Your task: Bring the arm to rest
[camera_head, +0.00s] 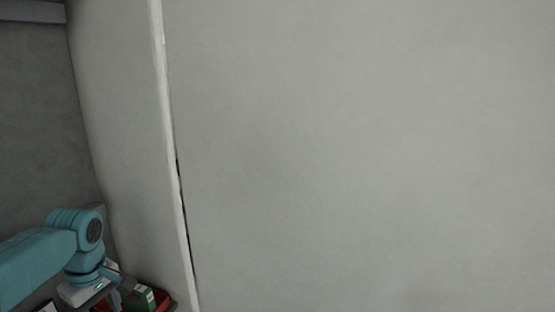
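My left arm, teal, comes in from the lower left and bends down at a rounded joint. Its gripper (113,300) is at the bottom edge, partly cut off, next to a red container. Its fingertips are too small and hidden to tell whether they are open or shut, or whether they hold anything. My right arm and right gripper are not in view.
A large plain grey wall (360,150) fills most of the view, with a pale vertical edge (172,130) and a dark gap along it. A red container (163,303) with a green and white box (147,296) sits at the bottom left, partly cut off.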

